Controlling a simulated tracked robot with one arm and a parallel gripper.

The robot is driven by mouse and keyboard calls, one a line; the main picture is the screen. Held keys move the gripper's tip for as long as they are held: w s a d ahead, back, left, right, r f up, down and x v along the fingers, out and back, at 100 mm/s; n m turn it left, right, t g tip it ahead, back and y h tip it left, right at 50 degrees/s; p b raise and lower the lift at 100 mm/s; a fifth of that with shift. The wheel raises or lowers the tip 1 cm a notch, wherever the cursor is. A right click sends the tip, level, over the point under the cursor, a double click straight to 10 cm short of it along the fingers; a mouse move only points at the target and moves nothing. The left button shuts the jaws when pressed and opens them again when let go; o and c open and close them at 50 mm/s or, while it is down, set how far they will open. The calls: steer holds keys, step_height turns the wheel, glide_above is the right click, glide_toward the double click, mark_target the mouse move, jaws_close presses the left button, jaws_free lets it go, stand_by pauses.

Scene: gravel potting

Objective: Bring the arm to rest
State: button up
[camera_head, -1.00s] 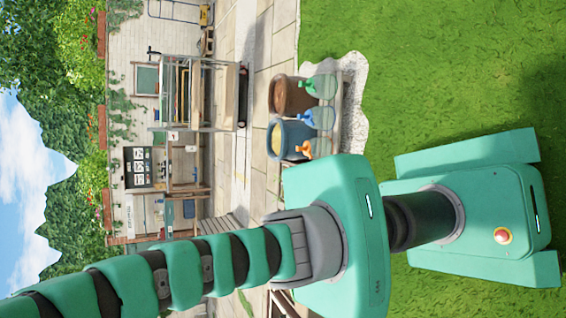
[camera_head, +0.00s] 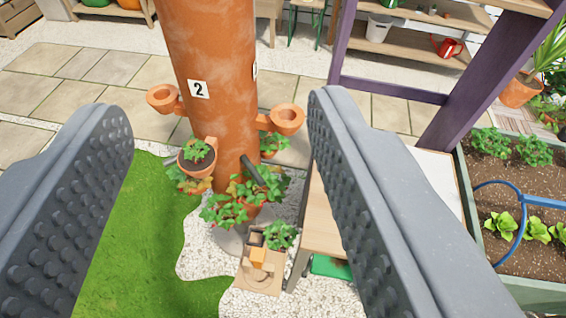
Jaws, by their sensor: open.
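My gripper (camera_head: 222,185) is open and empty. Its two grey studded fingers stand wide apart at the left and right of the view. Between them, farther off, stands a tall terracotta-coloured column (camera_head: 210,80) with a number 2 label and small cup holders on its sides. Leafy plants (camera_head: 232,208) grow around its lower part. No finger appears to touch anything. The rest of my arm is not in view now.
A small wooden tray (camera_head: 258,283) sits on gravel at the column's foot. A wooden bench with purple posts (camera_head: 455,105) stands at the right, beside a planted soil bed (camera_head: 515,170). Lawn (camera_head: 140,265) lies at lower left, paving (camera_head: 90,85) behind.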

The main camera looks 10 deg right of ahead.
steer(key=shift+s+r, duration=0.15)
steer(key=shift+r, duration=0.05)
step_height(320, 180, up, 5)
steer(key=p, duration=0.5)
steer(key=shift+r, duration=0.2)
stand_by(0.7)
